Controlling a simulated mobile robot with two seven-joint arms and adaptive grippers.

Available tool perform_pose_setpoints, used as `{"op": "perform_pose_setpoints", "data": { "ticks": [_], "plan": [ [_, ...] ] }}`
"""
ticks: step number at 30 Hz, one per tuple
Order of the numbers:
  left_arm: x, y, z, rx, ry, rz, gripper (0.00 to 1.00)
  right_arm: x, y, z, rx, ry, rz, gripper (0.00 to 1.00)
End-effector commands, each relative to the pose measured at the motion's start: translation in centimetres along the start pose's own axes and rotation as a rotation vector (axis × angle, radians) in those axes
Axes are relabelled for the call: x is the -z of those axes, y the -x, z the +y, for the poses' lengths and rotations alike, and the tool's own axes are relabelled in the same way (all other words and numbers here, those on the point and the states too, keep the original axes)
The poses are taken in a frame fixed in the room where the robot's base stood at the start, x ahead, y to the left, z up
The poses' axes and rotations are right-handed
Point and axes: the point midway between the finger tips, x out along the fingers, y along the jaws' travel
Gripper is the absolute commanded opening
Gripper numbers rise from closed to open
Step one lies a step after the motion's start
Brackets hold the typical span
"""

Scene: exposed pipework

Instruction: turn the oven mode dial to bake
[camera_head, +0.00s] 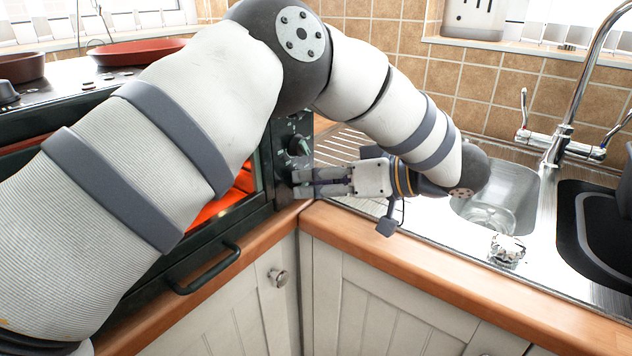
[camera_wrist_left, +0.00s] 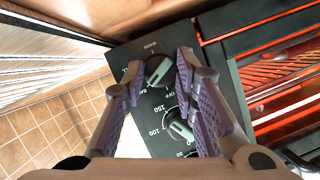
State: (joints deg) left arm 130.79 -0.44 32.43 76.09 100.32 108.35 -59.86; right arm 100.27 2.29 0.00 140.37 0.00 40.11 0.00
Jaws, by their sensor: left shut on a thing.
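The oven (camera_head: 130,240) has a dark control panel (camera_wrist_left: 127,58) with dials on its right side. My left gripper (camera_head: 296,183) reaches the panel from the right. In the left wrist view, my left gripper (camera_wrist_left: 158,66) has its purple-padded fingers on either side of a dark dial with a grey pointer bar, the mode dial (camera_wrist_left: 157,71), and is shut on it. A second dial (camera_wrist_left: 180,127) with temperature numbers lies between the fingers nearer the palm. My right gripper is out of view.
The oven glows orange (camera_head: 222,205) inside, with a door handle (camera_head: 205,268) at the front. A red pan (camera_head: 137,50) sits on top. A ribbed steel drainer and sink (camera_head: 500,200) with a tap (camera_head: 560,145) lie to the right. A wooden counter edge (camera_head: 430,262) runs in front.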

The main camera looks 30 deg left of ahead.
Motion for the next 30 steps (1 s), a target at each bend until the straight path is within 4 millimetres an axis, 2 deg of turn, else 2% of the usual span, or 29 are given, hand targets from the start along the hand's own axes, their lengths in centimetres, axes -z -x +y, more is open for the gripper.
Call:
{"op": "perform_pose_setpoints", "data": {
  "ticks": [2,3,5,6,13,16,27,30],
  "plan": [
    [0.0,0.0,0.0,-0.001,-0.001,0.0,0.0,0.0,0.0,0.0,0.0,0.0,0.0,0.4],
    [0.0,0.0,0.0,-0.001,-0.001,0.0,0.31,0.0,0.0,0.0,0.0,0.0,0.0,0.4],
    [0.0,0.0,0.0,-0.001,0.0,0.0,0.45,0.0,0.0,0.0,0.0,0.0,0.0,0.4],
    [0.0,0.0,0.0,-0.001,0.0,0.0,0.47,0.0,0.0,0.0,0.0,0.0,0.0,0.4],
    [0.0,0.0,0.0,-0.001,0.001,0.0,0.47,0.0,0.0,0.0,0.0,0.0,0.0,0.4],
    [0.0,0.7,0.0,-0.002,0.001,0.002,0.47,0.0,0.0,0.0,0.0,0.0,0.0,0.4],
    [0.0,9.9,0.0,-0.005,0.005,0.004,0.47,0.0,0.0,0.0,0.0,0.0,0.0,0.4],
    [0.0,11.3,0.0,0.0,0.003,0.003,0.47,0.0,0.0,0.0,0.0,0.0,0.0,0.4]
  ]
}}
